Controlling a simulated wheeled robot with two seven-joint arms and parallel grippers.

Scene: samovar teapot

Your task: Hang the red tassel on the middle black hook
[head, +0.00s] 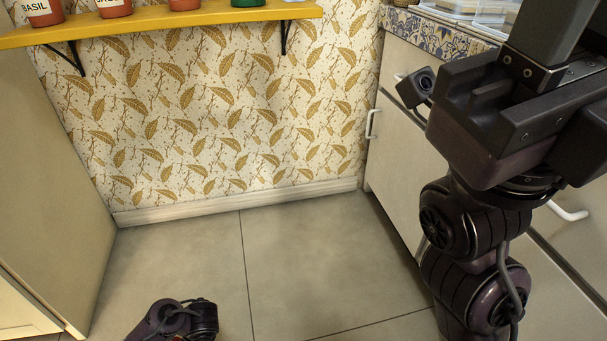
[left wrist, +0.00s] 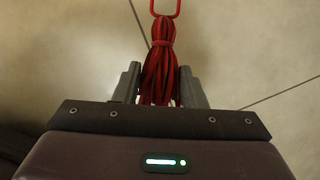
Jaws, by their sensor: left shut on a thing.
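The red tassel (left wrist: 160,65) shows in the left wrist view, its strands between the two fingers of my left gripper (left wrist: 158,85). The gripper is shut on the strands. The tassel's red loop (left wrist: 166,8) extends beyond the fingertips to the top edge of the picture. In the head view only part of my left arm shows at the bottom left, and its gripper is not clearly seen. My right gripper (head: 548,45) is raised at the right of the head view, with its fingertips not clearly visible. No black hook is in view.
A yellow shelf (head: 160,22) with pots (head: 114,8) runs along the leaf-patterned wall on black brackets (head: 68,58). A tall beige cabinet (head: 45,190) stands at left. A white cabinet (head: 395,150) with a tiled counter (head: 430,30) is close to my right arm. The middle floor is clear.

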